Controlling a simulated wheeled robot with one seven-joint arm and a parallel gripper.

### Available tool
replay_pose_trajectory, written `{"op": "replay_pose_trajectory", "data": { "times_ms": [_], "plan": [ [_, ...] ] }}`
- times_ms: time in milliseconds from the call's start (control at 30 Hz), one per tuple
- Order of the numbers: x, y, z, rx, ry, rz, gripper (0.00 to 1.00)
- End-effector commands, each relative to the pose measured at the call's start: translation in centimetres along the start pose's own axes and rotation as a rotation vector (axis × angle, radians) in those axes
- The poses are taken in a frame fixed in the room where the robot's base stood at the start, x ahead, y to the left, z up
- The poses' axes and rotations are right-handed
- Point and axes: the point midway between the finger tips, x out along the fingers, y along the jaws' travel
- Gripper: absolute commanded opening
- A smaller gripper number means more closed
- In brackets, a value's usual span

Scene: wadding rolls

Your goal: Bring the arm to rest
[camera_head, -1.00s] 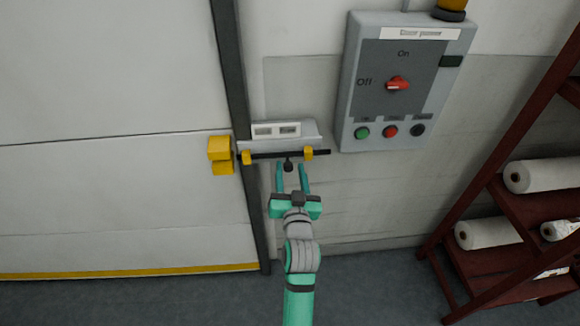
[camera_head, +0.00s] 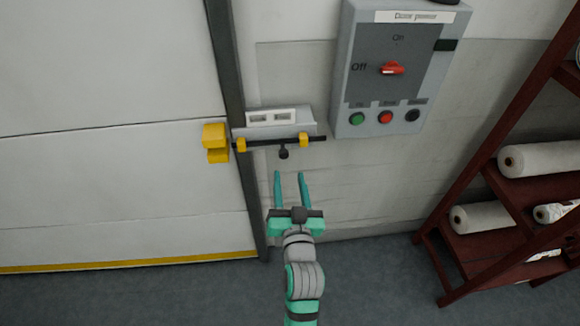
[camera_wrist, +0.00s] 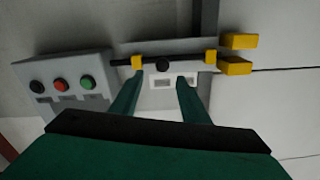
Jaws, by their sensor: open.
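My gripper (camera_head: 289,188) is open and empty, its two teal fingers pointing up the picture toward the wall. In the head view its fingertips are just below a black bolt bar (camera_head: 278,145) with a dark knob (camera_head: 283,154), and a gap shows between the fingertips and the knob. The bar runs through yellow brackets on a grey wall plate (camera_head: 275,129) at the door's edge. In the wrist view the fingers (camera_wrist: 160,82) show with the bar (camera_wrist: 185,61) beyond them and nothing held between them.
A pale door (camera_head: 110,180) with yellow blocks (camera_head: 216,142) stands at left. A grey door power box (camera_head: 390,70) has a red rotary switch (camera_head: 391,68) and buttons. A dark red rack (camera_head: 475,240) with white rolls (camera_head: 540,158) is at right. Grey floor lies below.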

Motion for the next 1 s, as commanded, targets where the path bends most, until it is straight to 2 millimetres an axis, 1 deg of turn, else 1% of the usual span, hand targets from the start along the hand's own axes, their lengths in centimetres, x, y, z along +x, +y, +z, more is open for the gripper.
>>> {"op": "replay_pose_trajectory", "data": {
  "times_ms": [233, 267, 367, 467, 600, 667, 700, 767, 900, 967, 1000],
  "plan": [
    [-0.2, 0.1, 0.3, 0.000, -0.002, 0.003, 0.42],
    [-0.4, 0.1, 0.5, -0.001, -0.004, 0.005, 0.42],
    [-1.7, 0.6, 2.0, -0.004, -0.015, 0.021, 0.42],
    [-4.0, 1.1, 4.2, -0.010, -0.031, 0.046, 0.42],
    [-8.0, 2.1, 7.3, -0.027, -0.053, 0.087, 0.42],
    [-9.8, 2.3, 8.4, -0.036, -0.063, 0.102, 0.42],
    [-11.0, 2.4, 9.2, -0.041, -0.069, 0.111, 0.42],
    [-12.8, 2.4, 10.1, -0.052, -0.078, 0.122, 0.42],
    [-17.1, 2.5, 12.1, -0.076, -0.102, 0.147, 0.42],
    [-19.0, 2.5, 12.7, -0.087, -0.112, 0.155, 0.42],
    [-20.2, 2.4, 13.1, -0.095, -0.119, 0.160, 0.42]
  ]
}}
